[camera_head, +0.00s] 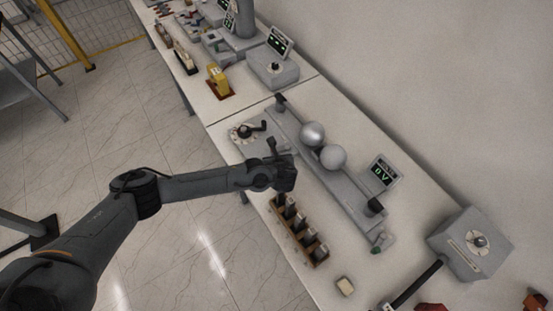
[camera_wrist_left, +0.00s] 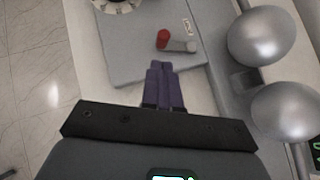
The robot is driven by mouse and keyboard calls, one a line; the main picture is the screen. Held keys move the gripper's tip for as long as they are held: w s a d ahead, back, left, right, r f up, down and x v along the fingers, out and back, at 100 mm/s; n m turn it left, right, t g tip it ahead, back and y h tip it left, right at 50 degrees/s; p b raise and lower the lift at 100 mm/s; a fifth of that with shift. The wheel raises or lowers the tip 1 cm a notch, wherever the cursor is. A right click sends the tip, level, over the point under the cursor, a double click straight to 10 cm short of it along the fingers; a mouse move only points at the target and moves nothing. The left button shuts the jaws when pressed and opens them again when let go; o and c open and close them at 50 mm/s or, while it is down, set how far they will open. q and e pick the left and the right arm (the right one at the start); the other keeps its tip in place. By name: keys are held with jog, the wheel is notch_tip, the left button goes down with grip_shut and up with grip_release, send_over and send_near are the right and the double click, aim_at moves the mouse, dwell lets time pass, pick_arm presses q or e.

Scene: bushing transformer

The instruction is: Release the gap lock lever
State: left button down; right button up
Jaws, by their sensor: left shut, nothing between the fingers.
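In the left wrist view, a small lever (camera_wrist_left: 178,45) with a red knob and a light grey arm lies on a grey plate (camera_wrist_left: 150,70). I take it to be the gap lock lever. My left gripper (camera_wrist_left: 161,66) is shut and empty, with its fingertips just short of the lever in that view; whether they touch it I cannot tell. In the head view, the left gripper (camera_head: 272,146) is over the table beside the sphere-gap rail (camera_head: 345,192). The lever cannot be made out there. Two metal spheres (camera_head: 313,134) stand on the rail. My right gripper is not in view.
A dial with a black crank (camera_head: 245,131) sits behind the gripper. A rack of several dark cylinders (camera_head: 300,230) stands in front, near the table edge. A small display (camera_head: 383,173) and a grey control box (camera_head: 470,243) are to the right.

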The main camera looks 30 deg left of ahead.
pick_arm(q)
jog(key=shift+v, duration=1.45)
